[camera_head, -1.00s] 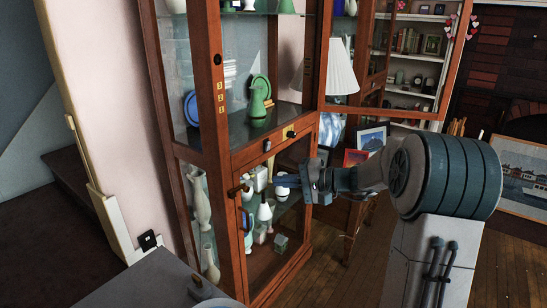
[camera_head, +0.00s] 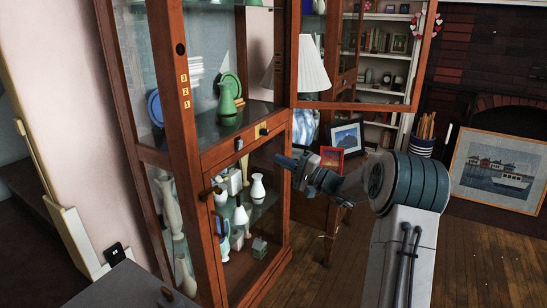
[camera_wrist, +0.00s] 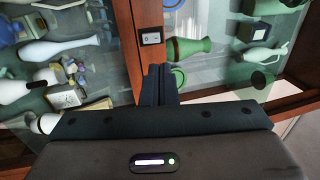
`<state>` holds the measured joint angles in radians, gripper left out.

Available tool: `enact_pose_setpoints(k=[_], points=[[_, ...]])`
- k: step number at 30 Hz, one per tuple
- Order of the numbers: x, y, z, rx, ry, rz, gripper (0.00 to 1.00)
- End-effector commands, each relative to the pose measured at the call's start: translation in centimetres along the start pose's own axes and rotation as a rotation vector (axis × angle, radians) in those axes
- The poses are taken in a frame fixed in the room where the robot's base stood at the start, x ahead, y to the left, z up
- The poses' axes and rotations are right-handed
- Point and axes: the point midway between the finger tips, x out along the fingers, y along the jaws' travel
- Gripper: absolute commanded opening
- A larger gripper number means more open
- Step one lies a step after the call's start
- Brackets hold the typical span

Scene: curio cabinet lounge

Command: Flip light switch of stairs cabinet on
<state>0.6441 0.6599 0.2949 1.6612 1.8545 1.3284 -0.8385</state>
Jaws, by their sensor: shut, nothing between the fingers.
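The tall wooden cabinet (camera_head: 180,110) with glass panes stands left of centre in the head view. A small dark switch (camera_head: 238,144) appears to sit on its middle rail. In the wrist view a rocker switch (camera_wrist: 151,38) on a dark plate sits on the wooden rail (camera_wrist: 125,20), just beyond my fingertips. My gripper (camera_head: 280,160) is shut and empty, pointing left, in front of the cabinet's right side below the rail. Its closed fingers (camera_wrist: 160,75) show in the wrist view, apparently apart from the switch. Which way the rocker is set cannot be told.
A black knob (camera_head: 264,130) on a brass plate is on the same rail. The upper glass door (camera_head: 363,106) stands open to the right, above my arm. A green jug (camera_head: 227,100) and white vases (camera_head: 258,187) are inside.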

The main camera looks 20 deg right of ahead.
Motion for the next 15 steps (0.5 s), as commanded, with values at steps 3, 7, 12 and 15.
enact_pose_setpoints(k=[3, 7, 12, 15], points=[[2.5, 0.0, 0.1, 0.000, -0.005, -0.002, 0.00], [5.4, 0.1, 0.1, 0.000, -0.004, -0.001, 0.00], [8.8, 0.0, 0.1, 0.000, -0.003, -0.001, 0.00], [10.3, 0.1, 0.1, 0.001, -0.002, 0.000, 0.00]])
